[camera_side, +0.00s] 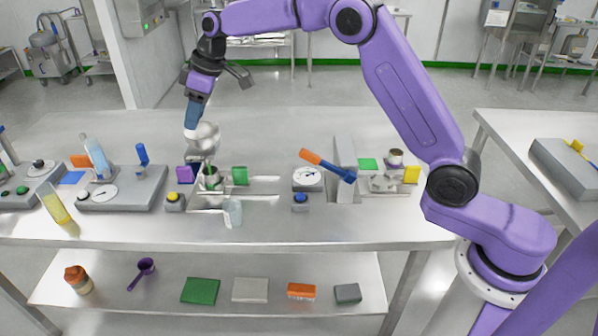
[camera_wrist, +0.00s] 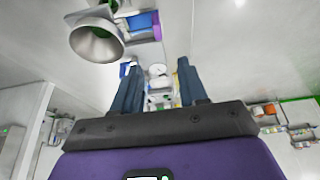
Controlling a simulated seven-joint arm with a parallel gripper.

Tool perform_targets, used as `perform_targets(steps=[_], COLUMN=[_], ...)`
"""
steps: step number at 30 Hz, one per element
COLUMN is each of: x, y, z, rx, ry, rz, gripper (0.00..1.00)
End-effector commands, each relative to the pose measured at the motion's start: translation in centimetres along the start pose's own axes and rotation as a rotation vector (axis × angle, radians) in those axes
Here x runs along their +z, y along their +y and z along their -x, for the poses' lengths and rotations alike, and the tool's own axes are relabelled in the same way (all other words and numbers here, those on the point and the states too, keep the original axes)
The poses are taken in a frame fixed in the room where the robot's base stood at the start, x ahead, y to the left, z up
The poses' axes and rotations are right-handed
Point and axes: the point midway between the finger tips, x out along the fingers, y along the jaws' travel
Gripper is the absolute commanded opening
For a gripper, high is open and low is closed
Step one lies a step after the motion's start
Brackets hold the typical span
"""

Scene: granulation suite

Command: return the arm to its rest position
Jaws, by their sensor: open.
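My purple arm reaches in from the right in the side view and bends over the left part of the steel bench (camera_side: 290,228). My gripper (camera_side: 191,132) hangs there with its blue fingers pointing down, close to a shiny metal funnel (camera_side: 204,137); I cannot tell from this view whether they touch. In the wrist view the two blue fingers of my gripper (camera_wrist: 158,72) stand apart with nothing held between them. The funnel (camera_wrist: 97,42) shows at upper left there, apart from the fingers. No marker of a rest position shows.
A scale with a blue-capped post (camera_side: 122,188) and a tilted yellow cylinder (camera_side: 53,203) stand left. A dial (camera_side: 308,178), an orange-and-blue tool (camera_side: 328,165) and a grey upright block (camera_side: 344,158) stand right of the funnel. Air above the bench's middle is clear.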

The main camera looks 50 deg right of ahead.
Motion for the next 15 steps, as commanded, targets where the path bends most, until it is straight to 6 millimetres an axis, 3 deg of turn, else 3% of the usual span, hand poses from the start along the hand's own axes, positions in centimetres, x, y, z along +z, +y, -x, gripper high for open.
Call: perform_targets(steps=[8,15], x=[2.9,8.3], y=[-5.9,-11.7], z=[2.0,4.4], rx=[-0.04,-0.07], ry=[-0.058,-0.126], rz=[0.038,0.081], gripper=[0.43,0.43])
